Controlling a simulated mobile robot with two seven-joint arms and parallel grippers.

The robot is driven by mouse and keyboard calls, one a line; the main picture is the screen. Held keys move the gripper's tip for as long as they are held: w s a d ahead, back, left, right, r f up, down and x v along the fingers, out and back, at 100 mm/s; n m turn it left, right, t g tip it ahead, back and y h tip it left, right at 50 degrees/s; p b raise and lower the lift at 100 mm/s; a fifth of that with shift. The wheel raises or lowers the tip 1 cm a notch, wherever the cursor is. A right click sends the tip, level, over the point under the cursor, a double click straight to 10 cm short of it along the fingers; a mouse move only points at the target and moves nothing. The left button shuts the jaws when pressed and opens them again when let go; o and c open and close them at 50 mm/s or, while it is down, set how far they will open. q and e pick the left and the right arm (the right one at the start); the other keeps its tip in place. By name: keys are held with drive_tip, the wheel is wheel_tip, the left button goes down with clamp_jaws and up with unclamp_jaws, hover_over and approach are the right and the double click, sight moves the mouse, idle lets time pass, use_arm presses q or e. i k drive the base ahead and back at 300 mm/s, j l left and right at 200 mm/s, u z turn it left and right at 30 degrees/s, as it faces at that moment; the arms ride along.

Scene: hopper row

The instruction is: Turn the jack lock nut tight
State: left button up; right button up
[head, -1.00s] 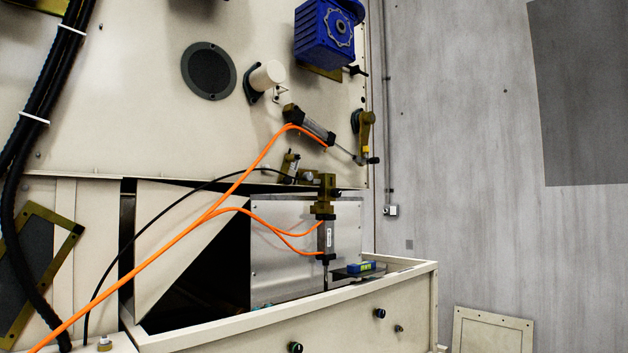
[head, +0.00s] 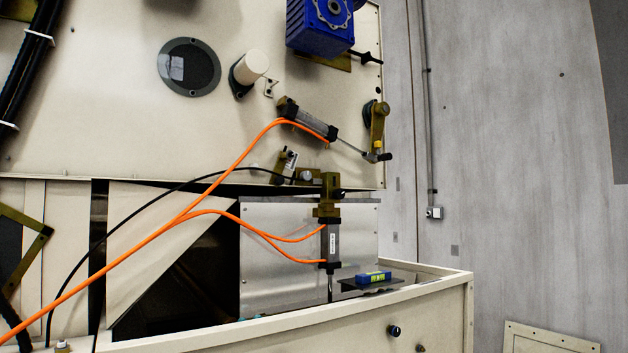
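I cannot make out a jack or its lock nut for certain in the head view. Neither of my grippers is in view. An upright grey cylinder (head: 332,243) hangs from an olive bracket (head: 328,195), and its thin rod runs down behind the front wall of the cream trough. A small blue spirit level (head: 373,277) with a yellow-green window lies on a dark plate (head: 352,286) beside the rod. What lies below the plate is hidden.
The cream trough rim (head: 300,321) crosses the lower front, with a dark knob (head: 393,331) on its face. Orange hoses (head: 170,221) and a black cable (head: 130,222) cross the left side. A slanted cylinder (head: 308,118) and blue gearbox (head: 321,25) sit above. The grey wall is right.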

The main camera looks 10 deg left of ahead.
sight(306, 175)
drive_tip(key=i+l+u, duration=0.1)
drive_tip(key=l, duration=0.25)
drive_tip(key=i+l+u, duration=0.1)
drive_tip(key=i+l, duration=0.2)
drive_tip(key=i+l+u, duration=0.1)
drive_tip(key=l, duration=0.3)
drive_tip(key=i+l, duration=0.2)
drive_tip(key=l, duration=0.2)
drive_tip(key=i+l+u, duration=0.15)
drive_tip(key=l, duration=0.25)
drive_tip(key=i+l+u, duration=0.1)
drive_tip(key=l, duration=0.3)
drive_tip(key=i+l+u, duration=0.1)
drive_tip(key=l, duration=0.3)
drive_tip(key=i+l+u, duration=0.1)
drive_tip(key=l, duration=0.3)
drive_tip(key=i, duration=0.1)
